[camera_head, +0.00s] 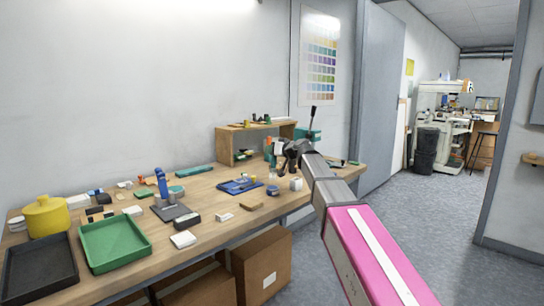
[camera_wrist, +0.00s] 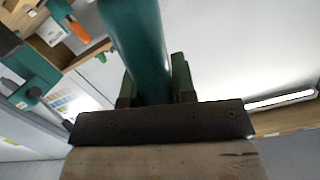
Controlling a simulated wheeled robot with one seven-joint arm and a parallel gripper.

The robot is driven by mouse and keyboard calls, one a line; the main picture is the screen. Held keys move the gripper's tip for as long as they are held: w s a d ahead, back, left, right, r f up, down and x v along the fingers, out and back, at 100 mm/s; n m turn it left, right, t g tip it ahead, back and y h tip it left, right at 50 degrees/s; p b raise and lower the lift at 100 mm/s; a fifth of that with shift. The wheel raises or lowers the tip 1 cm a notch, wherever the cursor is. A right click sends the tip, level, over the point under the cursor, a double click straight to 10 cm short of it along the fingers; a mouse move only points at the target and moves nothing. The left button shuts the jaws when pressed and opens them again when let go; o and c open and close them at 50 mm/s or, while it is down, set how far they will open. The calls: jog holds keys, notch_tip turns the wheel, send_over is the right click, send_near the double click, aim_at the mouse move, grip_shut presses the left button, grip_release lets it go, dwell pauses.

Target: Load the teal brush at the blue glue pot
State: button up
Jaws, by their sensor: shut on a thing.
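My gripper (camera_wrist: 155,88) is shut on the teal brush (camera_wrist: 138,40), whose thick handle runs up between the fingers in the wrist view. The brush's tip is out of the wrist view, and I cannot make the brush out in the head view. In the head view my gripper (camera_head: 291,152) is above the bench's far right part, near the wooden shelf. A small dark blue pot (camera_head: 272,190), which looks like the glue pot, stands on the bench below and left of my gripper, apart from it.
A teal press with a lever (camera_head: 307,134) stands close behind my gripper. The wooden shelf (camera_head: 228,148) is left of it. A blue mat (camera_head: 238,186), a white cup (camera_head: 296,184) and small blocks lie near the pot. Green (camera_head: 147,244) and black (camera_head: 72,272) trays fill the near left.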

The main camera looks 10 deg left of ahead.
jog(key=shift+r, duration=2.05)
jog(key=shift+d, duration=0.1)
